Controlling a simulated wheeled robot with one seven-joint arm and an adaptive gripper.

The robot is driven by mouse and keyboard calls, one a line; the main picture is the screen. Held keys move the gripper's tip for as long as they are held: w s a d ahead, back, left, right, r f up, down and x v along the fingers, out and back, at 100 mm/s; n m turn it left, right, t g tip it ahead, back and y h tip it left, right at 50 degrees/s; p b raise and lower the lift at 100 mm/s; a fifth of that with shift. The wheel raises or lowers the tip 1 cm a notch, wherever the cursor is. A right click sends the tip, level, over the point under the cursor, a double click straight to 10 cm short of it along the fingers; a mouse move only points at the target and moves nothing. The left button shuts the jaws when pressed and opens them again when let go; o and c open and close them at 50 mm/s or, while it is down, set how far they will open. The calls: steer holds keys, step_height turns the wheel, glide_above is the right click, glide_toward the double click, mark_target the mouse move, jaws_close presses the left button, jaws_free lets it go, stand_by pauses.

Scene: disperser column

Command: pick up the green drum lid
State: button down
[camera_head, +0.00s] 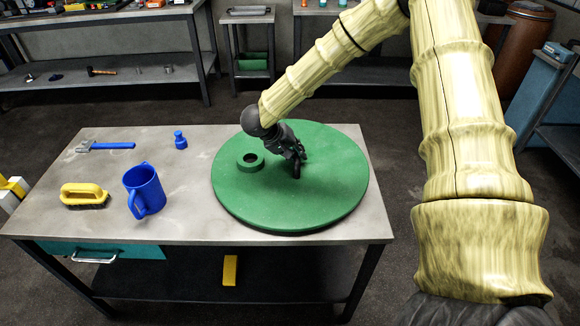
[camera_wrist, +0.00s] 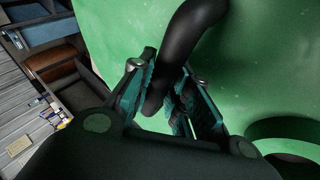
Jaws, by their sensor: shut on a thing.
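The green drum lid (camera_head: 240,195) is a large round disc with a short raised ring on its left part. It lies on the right half of the grey table in the head view. In the wrist view the green lid (camera_wrist: 260,60) fills most of the right side. My gripper (camera_head: 297,165) is over the middle of the lid. In the wrist view my gripper (camera_wrist: 165,100) is shut on a dark curved handle (camera_wrist: 190,40) that stands on the lid. The foot of the handle is partly hidden by the fingers.
Loaded workbenches stand along the back. A blue cabinet (camera_head: 552,90) stands at the right.

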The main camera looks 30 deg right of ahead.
steer(key=shift+r, duration=0.15)
steer(key=shift+w+r, duration=0.1)
steer(key=shift+r, duration=4.8)
